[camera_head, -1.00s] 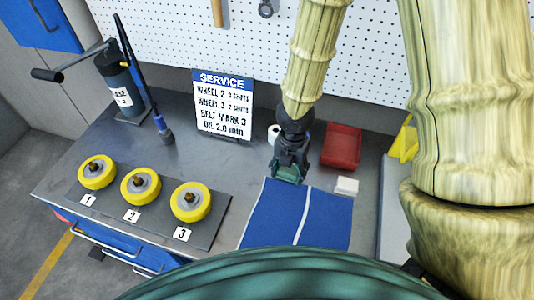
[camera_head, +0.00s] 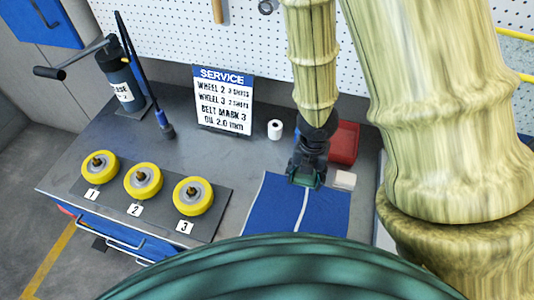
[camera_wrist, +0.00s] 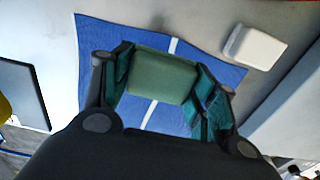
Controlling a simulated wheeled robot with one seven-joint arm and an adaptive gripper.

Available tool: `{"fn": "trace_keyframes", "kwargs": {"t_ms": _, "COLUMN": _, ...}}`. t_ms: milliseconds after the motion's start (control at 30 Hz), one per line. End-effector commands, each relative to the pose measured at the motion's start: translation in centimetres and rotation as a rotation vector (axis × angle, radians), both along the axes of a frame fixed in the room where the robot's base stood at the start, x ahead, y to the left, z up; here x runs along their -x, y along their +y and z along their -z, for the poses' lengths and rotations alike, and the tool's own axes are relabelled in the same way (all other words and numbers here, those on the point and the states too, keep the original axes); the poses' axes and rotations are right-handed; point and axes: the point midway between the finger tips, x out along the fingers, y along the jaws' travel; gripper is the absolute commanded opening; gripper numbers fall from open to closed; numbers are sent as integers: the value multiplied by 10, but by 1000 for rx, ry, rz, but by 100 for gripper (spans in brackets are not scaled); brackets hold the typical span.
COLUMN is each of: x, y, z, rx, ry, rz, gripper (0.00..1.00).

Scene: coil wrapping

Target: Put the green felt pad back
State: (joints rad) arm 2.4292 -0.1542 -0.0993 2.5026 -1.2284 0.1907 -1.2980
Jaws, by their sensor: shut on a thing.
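The green felt pad (camera_wrist: 158,76) is between the two fingers of my gripper (camera_wrist: 160,85) in the wrist view, and the fingers are shut on it. In the head view my gripper (camera_head: 305,179) points down over the far part of the blue mat (camera_head: 262,208), which has a white stripe across it. The mat also shows behind the pad in the wrist view (camera_wrist: 100,35). The pad is mostly hidden by the fingers in the head view. I cannot tell whether the pad touches the mat.
A white block (camera_head: 344,180) lies right beside my gripper, with a red bin (camera_head: 345,142) behind it. A white roll (camera_head: 275,130) stands to the left. Three yellow wheels (camera_head: 143,181) sit on a dark plate at left. A service sign (camera_head: 222,100) and grease pump (camera_head: 122,80) stand at the back.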

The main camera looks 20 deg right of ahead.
Motion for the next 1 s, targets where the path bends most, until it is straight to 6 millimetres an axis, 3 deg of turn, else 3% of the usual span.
{"fn": "trace_keyframes", "kwargs": {"t_ms": 867, "x": -21, "y": 10, "z": 0, "rx": -4, "ry": -4, "rz": -2, "gripper": 28}}
{"fn": "trace_keyframes", "kwargs": {"t_ms": 1000, "x": -41, "y": 19, "z": -1, "rx": -2, "ry": -2, "rz": -2, "gripper": 28}}
